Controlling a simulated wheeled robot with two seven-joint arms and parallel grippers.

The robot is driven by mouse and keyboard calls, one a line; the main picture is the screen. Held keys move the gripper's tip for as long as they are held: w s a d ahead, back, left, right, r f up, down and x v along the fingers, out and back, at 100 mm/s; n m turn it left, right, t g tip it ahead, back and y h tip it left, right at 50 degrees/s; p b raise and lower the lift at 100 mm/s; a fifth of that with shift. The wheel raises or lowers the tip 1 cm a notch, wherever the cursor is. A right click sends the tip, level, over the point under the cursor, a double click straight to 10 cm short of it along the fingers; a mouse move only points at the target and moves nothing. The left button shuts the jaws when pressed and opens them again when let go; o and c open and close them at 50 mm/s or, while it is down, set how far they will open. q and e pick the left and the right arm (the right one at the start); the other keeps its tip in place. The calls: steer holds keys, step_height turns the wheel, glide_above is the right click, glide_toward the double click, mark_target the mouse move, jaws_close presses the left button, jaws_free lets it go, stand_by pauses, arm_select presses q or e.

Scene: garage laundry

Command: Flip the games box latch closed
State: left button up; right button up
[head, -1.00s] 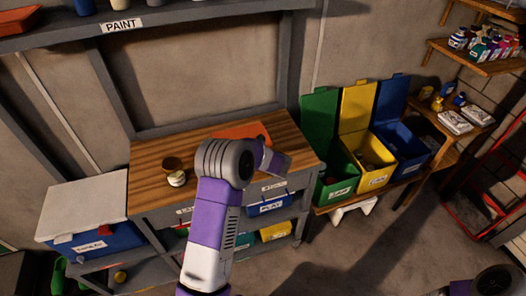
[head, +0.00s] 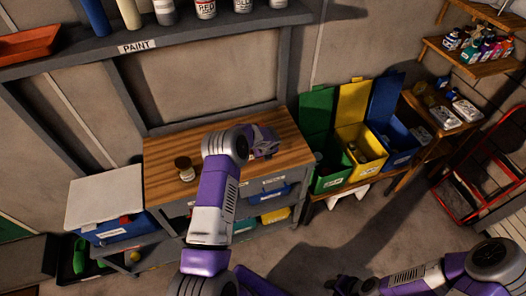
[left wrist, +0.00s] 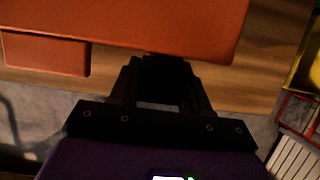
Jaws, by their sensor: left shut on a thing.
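A blue box (head: 112,235) with a pale grey lid (head: 105,198) stands at the left of the bench in the head view. A small red piece (head: 125,220) shows at its front under the lid; its label is too small to read. I cannot tell which part is the latch. My left arm reaches over the bench, far from this box. In the left wrist view my left gripper (left wrist: 160,75) is shut at the edge of a flat orange thing (left wrist: 120,20). My right gripper (head: 345,285) is low at the bottom of the head view, over the floor, its fingers dark and unclear.
The wooden bench (head: 165,150) holds a small jar (head: 186,172). Green, yellow and blue open bins (head: 333,175) stand to its right. A paint shelf (head: 60,52) hangs above. A red hand truck (head: 480,175) is at the far right. Floor in front is clear.

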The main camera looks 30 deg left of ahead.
arm_select(q)
steer(key=shift+a+p, duration=0.1)
steer(key=shift+p, duration=0.25)
steer(key=shift+h, duration=0.3)
steer(key=o, duration=1)
steer(key=shift+r, duration=0.1)
steer(key=shift+b+v, duration=0.5)
steer(key=shift+v, duration=3.2)
steer(key=shift+w, duration=0.1)
